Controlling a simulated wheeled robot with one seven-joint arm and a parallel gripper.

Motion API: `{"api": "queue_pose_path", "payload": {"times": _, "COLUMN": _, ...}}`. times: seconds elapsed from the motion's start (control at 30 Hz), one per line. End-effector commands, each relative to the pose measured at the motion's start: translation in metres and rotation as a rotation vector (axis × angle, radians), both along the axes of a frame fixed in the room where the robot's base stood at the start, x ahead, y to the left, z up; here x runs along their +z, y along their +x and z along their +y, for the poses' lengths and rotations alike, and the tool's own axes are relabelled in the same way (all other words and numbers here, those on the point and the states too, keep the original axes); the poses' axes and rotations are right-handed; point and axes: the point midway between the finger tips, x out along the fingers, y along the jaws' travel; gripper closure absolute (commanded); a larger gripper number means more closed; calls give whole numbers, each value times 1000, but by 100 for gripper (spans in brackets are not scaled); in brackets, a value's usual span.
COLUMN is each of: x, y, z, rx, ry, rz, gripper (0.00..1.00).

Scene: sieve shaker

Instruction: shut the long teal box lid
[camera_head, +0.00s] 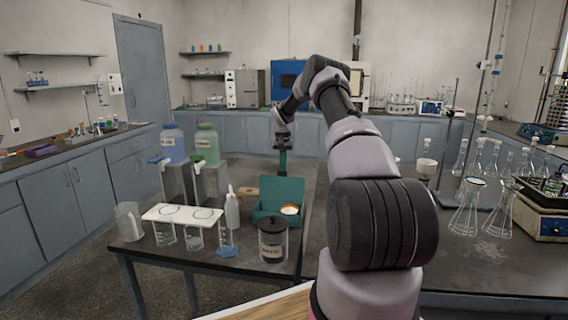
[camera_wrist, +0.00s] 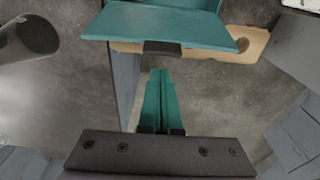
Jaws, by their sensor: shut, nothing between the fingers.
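The teal box (camera_head: 262,217) stands on the dark bench, with its lid (camera_head: 281,191) raised at the back. A round white and orange item (camera_head: 290,210) shows inside it. In the wrist view the lid (camera_wrist: 160,27) is a wide teal panel at the top, with a dark tab (camera_wrist: 162,49) at its near edge. My gripper (camera_head: 283,172) has teal fingers and hangs behind the raised lid. In the wrist view its fingertips (camera_wrist: 161,73) are together and empty, pointing at the tab, with a small gap seen between them. Lid contact cannot be told from the head view.
A wooden piece (camera_wrist: 251,46) lies by the lid. A dark-lidded jar (camera_head: 273,241) stands in front of the box. Glass flasks (camera_head: 468,208) stand right of my arm.

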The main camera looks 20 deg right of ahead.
Motion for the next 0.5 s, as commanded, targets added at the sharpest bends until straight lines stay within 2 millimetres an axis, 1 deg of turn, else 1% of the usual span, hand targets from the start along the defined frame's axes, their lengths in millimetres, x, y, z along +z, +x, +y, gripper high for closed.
{"api": "queue_pose_path", "payload": {"times": 0.03, "x": 0, "y": -5, "z": 3, "rx": 1, "ry": 1, "rz": 4, "gripper": 100}}
{"api": "queue_pose_path", "payload": {"times": 0.2, "x": 2, "y": -12, "z": 8, "rx": 1, "ry": 2, "rz": 3, "gripper": 100}}
{"api": "queue_pose_path", "payload": {"times": 0.5, "x": 2, "y": -13, "z": 9, "rx": 0, "ry": 1, "rz": 3, "gripper": 100}}
